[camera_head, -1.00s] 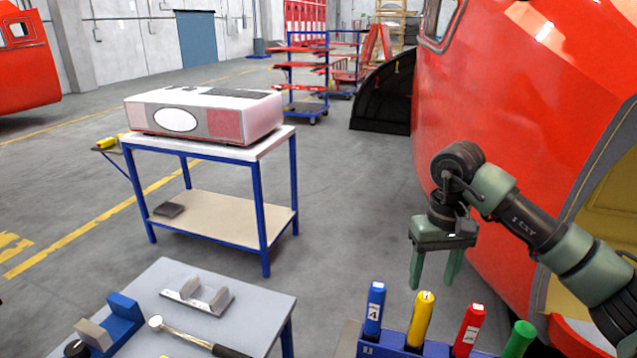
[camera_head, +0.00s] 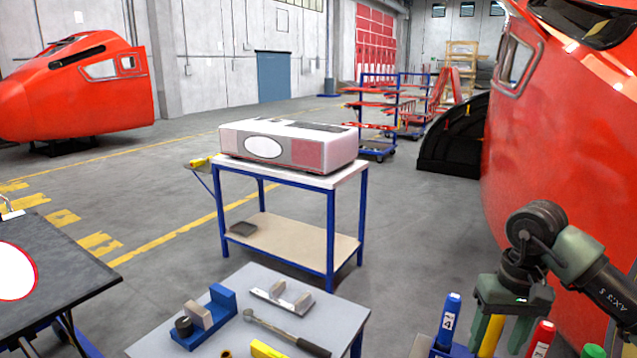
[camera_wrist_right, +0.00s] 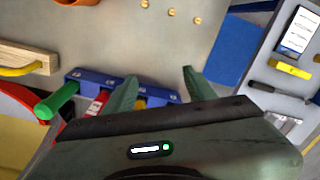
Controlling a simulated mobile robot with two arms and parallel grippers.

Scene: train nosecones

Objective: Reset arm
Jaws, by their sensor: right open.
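My right gripper (camera_head: 497,343) is at the lower right of the head view, pointing down with its two green fingers apart. Nothing is visible held between them. It is near the row of markers: a blue one (camera_head: 448,320), a yellow one (camera_head: 490,336) seen between the fingers, a red one (camera_head: 541,340) and a green one (camera_head: 593,351). In the right wrist view the gripper (camera_wrist_right: 160,76) is open, with the blue marker rack (camera_wrist_right: 88,80) beyond its fingers. The left gripper is not in view.
The red train nosecone (camera_head: 540,130) stands close to my right arm. A grey table (camera_head: 270,340) with a hammer (camera_head: 285,332) and blocks is ahead. A blue-framed cart (camera_head: 332,225) bears a white and red box (camera_head: 290,145). A dark table (camera_head: 50,270) is at left.

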